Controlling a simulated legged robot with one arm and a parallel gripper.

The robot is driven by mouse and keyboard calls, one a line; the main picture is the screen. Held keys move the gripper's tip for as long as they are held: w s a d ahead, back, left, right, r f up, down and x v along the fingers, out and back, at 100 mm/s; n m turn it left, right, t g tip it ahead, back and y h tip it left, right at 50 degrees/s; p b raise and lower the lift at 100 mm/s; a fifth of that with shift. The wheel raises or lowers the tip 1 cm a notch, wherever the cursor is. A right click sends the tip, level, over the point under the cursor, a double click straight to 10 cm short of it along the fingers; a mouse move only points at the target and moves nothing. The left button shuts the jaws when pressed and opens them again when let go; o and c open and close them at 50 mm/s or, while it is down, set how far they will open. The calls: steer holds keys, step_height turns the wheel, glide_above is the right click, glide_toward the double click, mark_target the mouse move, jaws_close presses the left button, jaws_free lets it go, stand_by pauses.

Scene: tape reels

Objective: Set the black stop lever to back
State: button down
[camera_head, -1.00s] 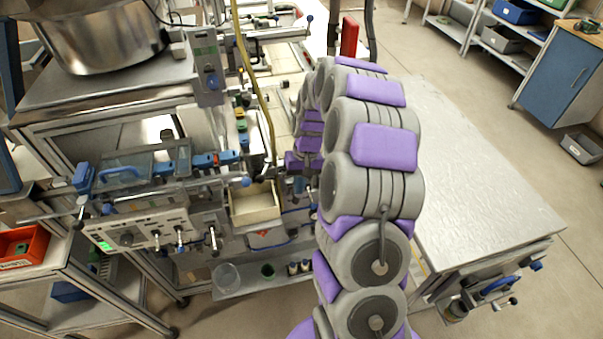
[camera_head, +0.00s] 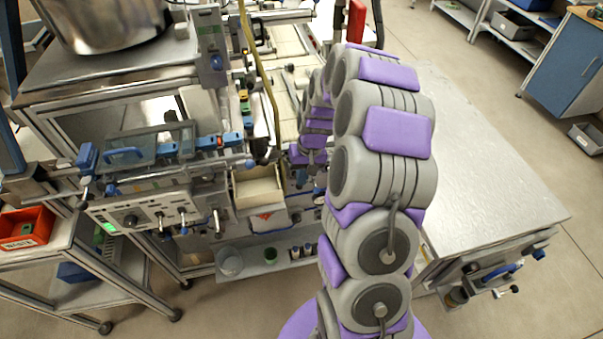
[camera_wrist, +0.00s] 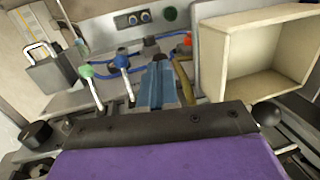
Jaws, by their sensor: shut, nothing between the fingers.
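In the wrist view, a black ball knob (camera_wrist: 265,113) stands at the right, below the cream box; it may be the black stop lever, but its shaft is mostly hidden. My gripper (camera_wrist: 160,68) points forward at the centre, its narrow blue-grey fingers together and empty. The black knob is to the right of the fingers, apart from them. In the head view, my arm partly hides the gripper and this area.
The open cream box (camera_wrist: 210,62) is close on the right in the wrist view. A padlock (camera_wrist: 45,68) is at the left. In the head view, a control panel (camera_head: 130,218) with levers faces front, and a bare metal table (camera_head: 490,170) lies right of my arm.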

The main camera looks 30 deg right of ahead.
steer(key=f+t, duration=0.1)
steer(key=s+f+t+h, duration=0.1)
steer(key=t, duration=0.1)
steer(key=shift+s+a+f, duration=0.1)
steer(key=shift+s+a, duration=0.05)
steer(key=shift+a, duration=0.05)
stand_by(0.3)
steer(key=shift+r+p, duration=0.4)
steer(key=shift+r, duration=0.4)
steer(key=shift+r, duration=0.1)
steer(key=s+r+p, duration=0.3)
steer(key=s+r, duration=0.4)
steer(key=r, duration=0.4)
steer(key=shift+s+d+r, duration=0.15)
steer(key=shift+d+r, duration=0.1)
steer(key=shift+d, duration=0.05)
